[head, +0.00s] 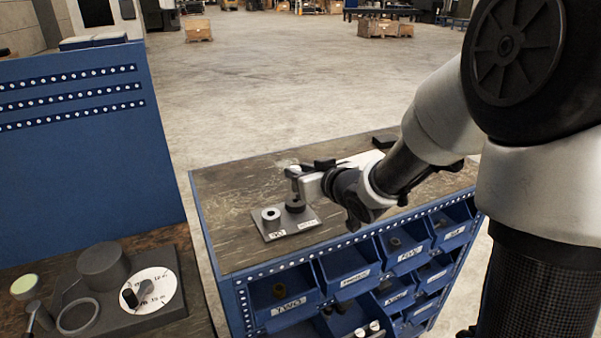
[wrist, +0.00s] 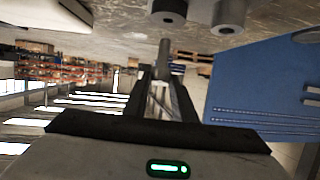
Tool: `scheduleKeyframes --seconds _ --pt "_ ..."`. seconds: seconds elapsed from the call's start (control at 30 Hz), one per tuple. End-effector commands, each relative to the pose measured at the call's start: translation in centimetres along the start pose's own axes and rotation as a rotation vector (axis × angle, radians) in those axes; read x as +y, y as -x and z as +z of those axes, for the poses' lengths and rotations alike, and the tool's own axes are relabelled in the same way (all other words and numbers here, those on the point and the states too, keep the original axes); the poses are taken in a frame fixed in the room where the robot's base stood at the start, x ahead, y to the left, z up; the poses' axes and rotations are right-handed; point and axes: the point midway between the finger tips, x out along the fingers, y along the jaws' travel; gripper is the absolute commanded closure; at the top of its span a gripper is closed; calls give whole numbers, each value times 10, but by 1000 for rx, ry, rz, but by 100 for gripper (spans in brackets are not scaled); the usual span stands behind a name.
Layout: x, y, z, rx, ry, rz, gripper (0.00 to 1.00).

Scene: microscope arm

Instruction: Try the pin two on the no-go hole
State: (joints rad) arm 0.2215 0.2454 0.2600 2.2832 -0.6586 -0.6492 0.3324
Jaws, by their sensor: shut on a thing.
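My gripper (head: 296,178) is over the wooden bench top, shut on a slim grey pin, pin two (wrist: 164,58), which shows between the fingers in the wrist view. A small grey plate (head: 287,226) carries two ring gauges. The pale ring (head: 271,213) is at left, behind a short label. The dark ring (head: 295,206), with a longer label that looks like the no-go one, is at right, directly below my gripper. In the wrist view the pin's free end points at the nearer ring (wrist: 168,17) and looks just short of it. The hole itself is hidden.
Blue labelled bins (head: 346,268) with small parts line the bench front. A small black block (head: 385,141) lies at the bench's back. At left, another bench holds a dark cylinder (head: 103,265) and a white dial (head: 153,290). The bench top left of the plate is clear.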

Motion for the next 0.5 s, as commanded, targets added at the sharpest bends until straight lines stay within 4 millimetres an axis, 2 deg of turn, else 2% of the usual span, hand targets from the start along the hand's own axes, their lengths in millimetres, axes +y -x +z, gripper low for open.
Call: scheduleKeyframes --seconds 0.03,0.5 --pt "0 2 -7 2 1 0 100" --pt "0 12 -33 3 0 0 100"
